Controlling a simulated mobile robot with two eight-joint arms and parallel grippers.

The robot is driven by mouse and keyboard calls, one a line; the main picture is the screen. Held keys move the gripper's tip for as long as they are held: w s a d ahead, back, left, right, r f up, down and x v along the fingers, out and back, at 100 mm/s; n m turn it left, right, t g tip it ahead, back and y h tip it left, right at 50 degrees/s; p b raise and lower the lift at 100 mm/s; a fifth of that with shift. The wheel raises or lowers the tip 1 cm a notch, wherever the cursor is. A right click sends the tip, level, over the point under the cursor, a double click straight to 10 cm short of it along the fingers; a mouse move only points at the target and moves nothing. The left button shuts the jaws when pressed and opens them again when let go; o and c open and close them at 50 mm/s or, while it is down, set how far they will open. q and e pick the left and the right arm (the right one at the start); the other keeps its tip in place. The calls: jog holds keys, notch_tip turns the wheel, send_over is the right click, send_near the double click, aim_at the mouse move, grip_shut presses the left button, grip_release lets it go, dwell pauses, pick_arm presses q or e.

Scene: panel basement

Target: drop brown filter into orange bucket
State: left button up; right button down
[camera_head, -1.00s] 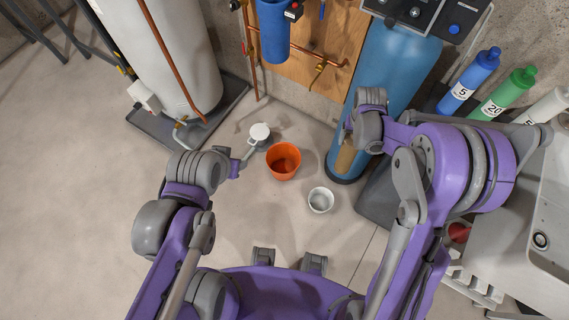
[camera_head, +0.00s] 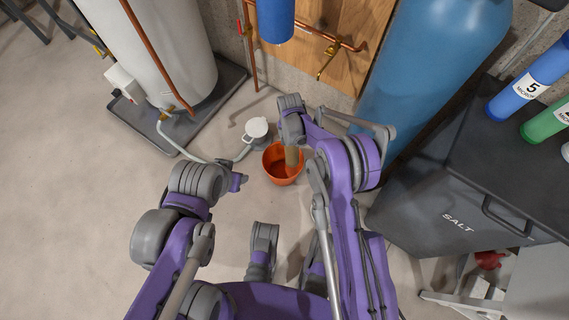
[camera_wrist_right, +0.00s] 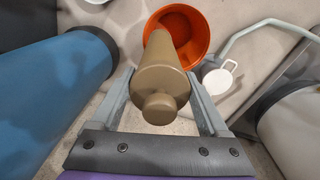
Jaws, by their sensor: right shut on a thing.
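The brown filter (camera_wrist_right: 160,82) is a cylinder with a knob at its near end, held between the two fingers of my right gripper (camera_wrist_right: 164,88) in the right wrist view. In the head view the filter (camera_head: 292,158) hangs over the orange bucket (camera_head: 270,168), its lower end at or inside the opening; the exact depth is unclear. The orange bucket (camera_wrist_right: 190,28) stands beyond the filter's far end in the wrist view. My right arm partly covers the bucket in the head view. My left gripper (camera_head: 238,182) is empty-looking, left of the bucket; its jaw opening is unclear.
A white-lidded drain piece (camera_head: 257,128) with a grey pipe is beside the bucket. A white tank (camera_head: 155,50) stands at left, a blue tank (camera_head: 430,60) at right. A dark salt bin (camera_head: 450,190) is at right. The floor at left is clear.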

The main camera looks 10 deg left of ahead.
jog(key=a+f, duration=0.1)
jog(key=w+a+f+b, duration=0.1)
jog(key=f, duration=0.1)
jog(key=shift+a+f, duration=0.2)
jog(key=shift+f, duration=0.1)
jog(key=shift+f+b, duration=1.3)
jog(key=shift+f, duration=1.6)
pick_arm(q)
jog(key=x, duration=0.5)
jog(key=shift+s+f, duration=0.15)
jog(key=shift+s, duration=0.1)
pick_arm(e)
grip_release()
jog(key=shift+r, duration=0.15)
notch_tip(320, 180, up, 10)
jog(key=shift+s+a+r+p, duration=0.15)
jog(key=shift+p, duration=1)
pick_arm(q)
notch_tip(320, 180, up, 3)
jog(key=shift+s+f, duration=0.2)
pick_arm(e)
jog(key=shift+r, duration=0.15)
